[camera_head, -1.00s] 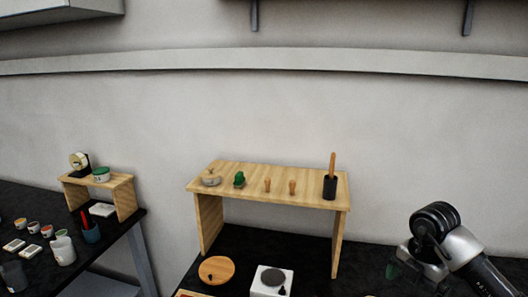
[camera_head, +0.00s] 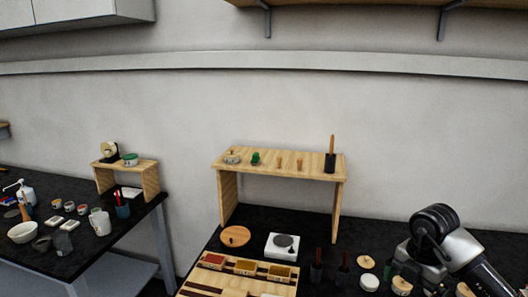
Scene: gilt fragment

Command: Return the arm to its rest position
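My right arm comes in from the lower right corner of the head view, bent at a black and silver joint. My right gripper (camera_head: 412,258) is at its near end, low over the black table (camera_head: 385,228). The fingers are too dark and overlapped by the arm to show whether they are open or shut, or whether they hold anything. My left arm and gripper are not in view.
A wooden shelf (camera_head: 284,168) with small items stands on the table. In front are a round wooden lid (camera_head: 235,237), a white scale (camera_head: 281,247) and a wooden tray (camera_head: 210,293). Several jars and lids lie around my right gripper. A second table (camera_head: 125,240) stands left.

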